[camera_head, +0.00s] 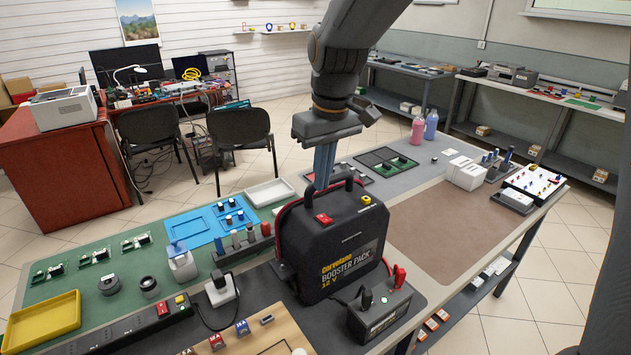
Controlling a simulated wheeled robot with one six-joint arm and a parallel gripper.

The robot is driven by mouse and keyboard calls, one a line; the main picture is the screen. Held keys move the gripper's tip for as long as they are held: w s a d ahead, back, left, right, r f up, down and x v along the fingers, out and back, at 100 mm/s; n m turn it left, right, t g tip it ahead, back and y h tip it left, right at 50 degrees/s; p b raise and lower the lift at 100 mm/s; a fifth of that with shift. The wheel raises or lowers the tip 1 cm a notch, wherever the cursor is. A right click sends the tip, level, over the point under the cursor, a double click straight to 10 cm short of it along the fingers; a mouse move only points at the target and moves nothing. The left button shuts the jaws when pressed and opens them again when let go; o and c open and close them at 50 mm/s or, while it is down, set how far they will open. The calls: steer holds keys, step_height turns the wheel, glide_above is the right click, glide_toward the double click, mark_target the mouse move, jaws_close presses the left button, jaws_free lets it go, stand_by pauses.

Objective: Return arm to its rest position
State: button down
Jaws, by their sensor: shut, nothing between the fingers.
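My arm (341,55) reaches down from the top of the camera_head view. My gripper (323,178) hangs below it, pointing down with its fingers together and nothing seen in them. The fingers show just behind or at the handle of the black booster pack (342,245). The fingertips are partly hidden by the handle, and I cannot tell whether they touch it. The booster pack stands upright on the workbench. No coolant hoses can be made out.
A dark battery box (379,313) with a red clamp stands in front of the pack. A yellow tray (43,322), a blue mat (190,228) and a white tray (270,193) lie left. The brown mat (450,225) at right is clear. Pink and blue bottles (418,130) stand behind.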

steer(key=s+d+f+m+b, duration=0.6)
steer(key=s+d+f, duration=0.6)
steer(key=d+f, duration=0.2)
step_height(320, 180, down, 3)
steer(key=shift+s+r+h, duration=0.15)
steer(key=shift+s+h, duration=0.05)
steer(key=shift+h, duration=0.2)
